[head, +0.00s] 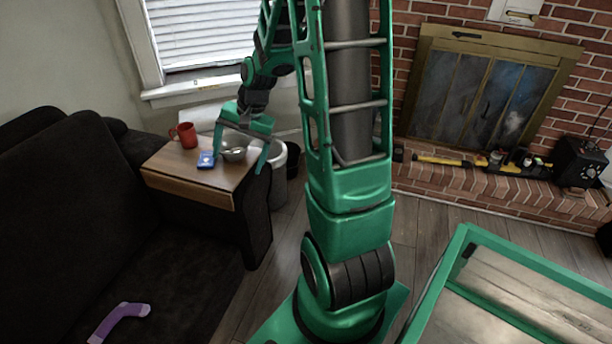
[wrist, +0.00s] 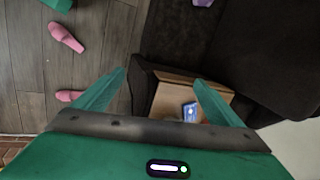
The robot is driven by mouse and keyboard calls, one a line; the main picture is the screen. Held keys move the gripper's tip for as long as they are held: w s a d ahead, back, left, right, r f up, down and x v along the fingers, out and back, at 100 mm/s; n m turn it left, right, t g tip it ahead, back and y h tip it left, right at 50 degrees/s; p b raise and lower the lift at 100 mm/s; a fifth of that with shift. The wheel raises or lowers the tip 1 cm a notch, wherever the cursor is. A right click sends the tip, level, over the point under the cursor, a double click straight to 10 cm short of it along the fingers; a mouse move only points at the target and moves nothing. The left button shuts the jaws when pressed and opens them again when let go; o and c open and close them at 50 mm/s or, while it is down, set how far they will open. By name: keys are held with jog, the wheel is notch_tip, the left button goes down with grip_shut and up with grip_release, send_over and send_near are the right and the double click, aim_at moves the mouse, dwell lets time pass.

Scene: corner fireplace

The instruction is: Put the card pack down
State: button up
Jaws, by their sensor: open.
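The card pack (head: 206,160) is small and blue and lies flat on the wooden top (head: 190,186) by the dark sofa. It also shows in the wrist view (wrist: 189,112), close to the inner side of the right finger. My gripper (head: 240,164) is open and empty, its fingers spread wide and pointing down over the wooden top. In the head view its left fingertip is just right of the pack; whether they touch I cannot tell. The gripper shows in the wrist view too (wrist: 160,78).
A purple sock-like thing (head: 118,322) lies on the sofa. Pink slippers (wrist: 66,37) lie on the floor.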

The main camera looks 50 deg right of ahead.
jog(key=s+a+r+n+g+h, duration=0.1)
jog(key=s+r+n, duration=0.2)
jog(key=s, duration=1)
jog(key=s+a+r+n+g+h, duration=0.1)
jog(key=s+r, duration=0.5)
jog(key=s, duration=0.8)
jog(key=shift+a+n+g, duration=0.15)
jog(key=shift+n+g, duration=0.45)
jog(key=shift+n, duration=0.3)
jog(key=shift+w, duration=0.1)
jog(key=shift+w+f, duration=0.25)
jog(key=shift+w, duration=0.15)
